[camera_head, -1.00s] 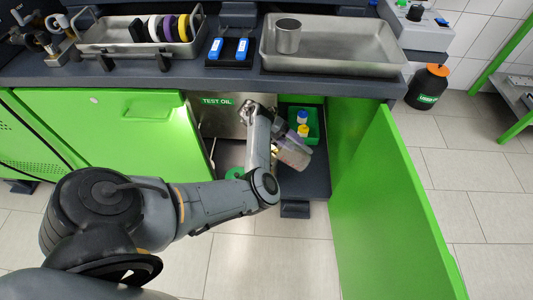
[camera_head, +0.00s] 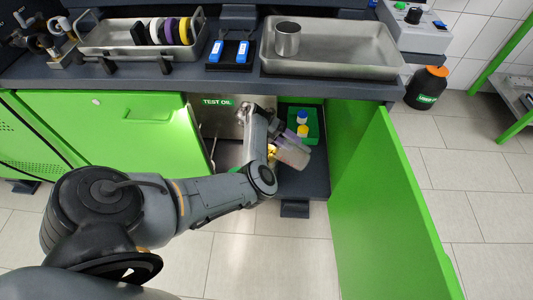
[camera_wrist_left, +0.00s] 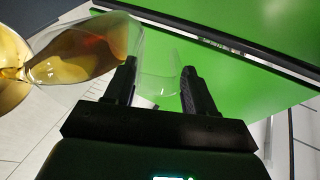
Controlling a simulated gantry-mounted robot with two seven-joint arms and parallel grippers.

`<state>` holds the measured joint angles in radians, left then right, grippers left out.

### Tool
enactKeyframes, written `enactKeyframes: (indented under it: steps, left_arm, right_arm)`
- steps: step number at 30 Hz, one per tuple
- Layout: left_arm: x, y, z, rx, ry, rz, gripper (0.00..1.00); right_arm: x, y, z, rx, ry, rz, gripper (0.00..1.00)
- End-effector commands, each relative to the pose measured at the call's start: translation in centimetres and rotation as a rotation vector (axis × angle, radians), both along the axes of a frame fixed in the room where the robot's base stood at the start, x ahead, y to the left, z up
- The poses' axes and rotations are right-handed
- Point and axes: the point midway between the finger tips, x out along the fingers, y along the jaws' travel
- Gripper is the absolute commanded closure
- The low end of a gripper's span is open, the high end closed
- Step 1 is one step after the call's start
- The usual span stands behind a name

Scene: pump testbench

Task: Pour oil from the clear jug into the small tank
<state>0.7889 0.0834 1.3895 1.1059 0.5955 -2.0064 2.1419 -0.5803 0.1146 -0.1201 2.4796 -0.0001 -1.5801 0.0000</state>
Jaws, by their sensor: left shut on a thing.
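The clear jug (camera_head: 292,154) is in the open cabinet, tilted, beside my left gripper (camera_head: 279,128). In the left wrist view, the jug (camera_wrist_left: 95,42) holds amber oil lying toward its left end. My left gripper (camera_wrist_left: 157,80) is shut on the jug's clear handle (camera_wrist_left: 160,72) there. An amber-yellow rounded shape (camera_wrist_left: 12,68) shows at the left edge; I cannot tell if it is flowing oil or the receiving opening. The steel tank (camera_head: 228,121) labelled TEST OIL stands behind my left forearm, which hides its lower part. My right gripper is not in view.
A green bin (camera_head: 311,118) with small blue-capped and yellow-capped bottles stands behind the jug. The open green door (camera_head: 390,205) bounds the space on the right. The bench top (camera_head: 330,86) overhangs the cabinet. The floor in front is clear.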

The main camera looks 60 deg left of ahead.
Motion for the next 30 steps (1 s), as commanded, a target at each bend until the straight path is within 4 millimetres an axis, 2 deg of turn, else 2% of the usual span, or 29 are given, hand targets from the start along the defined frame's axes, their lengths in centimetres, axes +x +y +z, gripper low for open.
enactKeyframes:
  steps: [30]
  left_arm:
    - [-0.39,0.53,0.37,-0.047,-0.041,0.001,1.00]
  right_arm:
    - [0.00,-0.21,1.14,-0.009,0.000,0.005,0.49]
